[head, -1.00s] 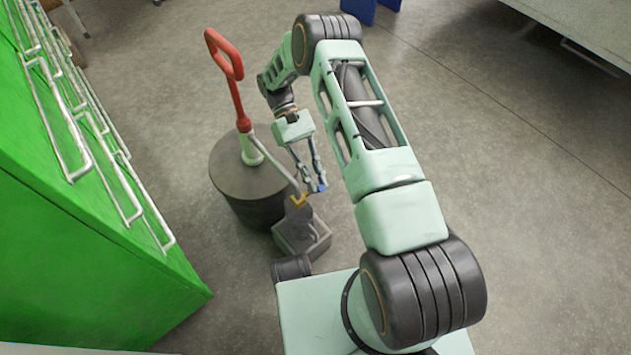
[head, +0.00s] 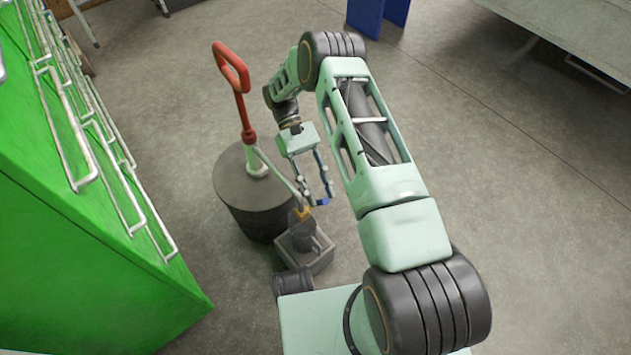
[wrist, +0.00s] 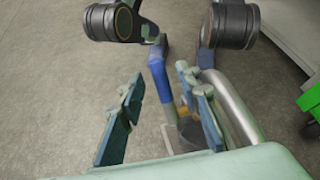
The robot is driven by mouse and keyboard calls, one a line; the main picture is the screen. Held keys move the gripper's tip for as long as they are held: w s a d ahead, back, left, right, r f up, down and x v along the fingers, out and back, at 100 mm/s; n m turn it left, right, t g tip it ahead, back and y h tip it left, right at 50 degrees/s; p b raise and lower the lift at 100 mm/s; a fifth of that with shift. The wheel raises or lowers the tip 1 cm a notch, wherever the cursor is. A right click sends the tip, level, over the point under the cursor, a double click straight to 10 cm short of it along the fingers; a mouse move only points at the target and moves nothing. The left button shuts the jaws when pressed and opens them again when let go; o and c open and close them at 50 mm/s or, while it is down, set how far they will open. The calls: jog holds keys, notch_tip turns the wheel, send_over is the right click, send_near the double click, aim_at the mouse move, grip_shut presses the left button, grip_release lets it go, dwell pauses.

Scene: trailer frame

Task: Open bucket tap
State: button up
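A thin pale pipe (head: 276,168) runs from a red-handled pump (head: 245,110) to a small yellow tap piece (head: 303,214). A blue part, apparently the tap's lever, shows beside it (head: 322,202) and in the wrist view (wrist: 160,78). A dark bucket (head: 305,238) stands below the yellow piece. My gripper (head: 311,190) is open near the tap, its fingers pointing down. In the wrist view the fingers stand apart on either side of the blue part (wrist: 160,115). I cannot tell whether they touch it. The yellow piece is partly hidden behind the right finger.
The pump stands on a dark round drum (head: 240,192). The bucket sits in a grey open box (head: 290,258). A green cabinet with white rails (head: 110,265) stands at the left. A grey bench (head: 570,35) is at the upper right. The floor at right is clear.

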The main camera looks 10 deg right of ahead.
jog(key=v, duration=0.7)
dwell(0.7)
